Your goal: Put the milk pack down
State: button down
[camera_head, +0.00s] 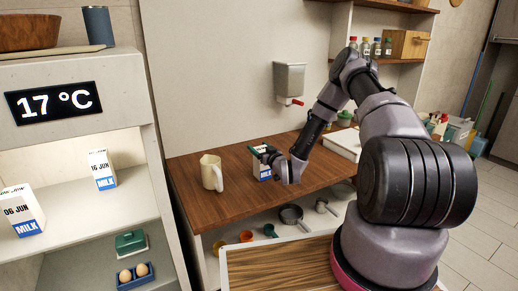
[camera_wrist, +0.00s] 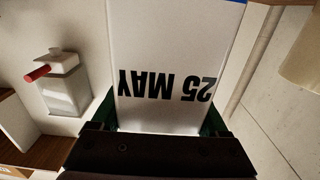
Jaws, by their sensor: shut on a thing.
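My gripper (camera_head: 275,160) is shut on a white and blue milk pack (camera_head: 262,173), over the back part of the wooden counter (camera_head: 199,191). In the wrist view the held milk pack (camera_wrist: 165,65) fills the space between the fingers and reads "25 MAY", upside down in that picture. The pack looks upright in the head view. I cannot tell whether its bottom touches the counter. My gripper hides part of the pack.
A cream jug (camera_head: 211,172) stands on the counter left of the pack. A wall dispenser (camera_head: 289,80) with a red spout hangs behind. A fridge shelf (camera_head: 75,205) at left holds two milk packs marked 06 JUN. A white tray (camera_head: 343,143) lies at the counter's right.

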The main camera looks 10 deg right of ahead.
jog(key=shift+f, duration=0.1)
grip_release()
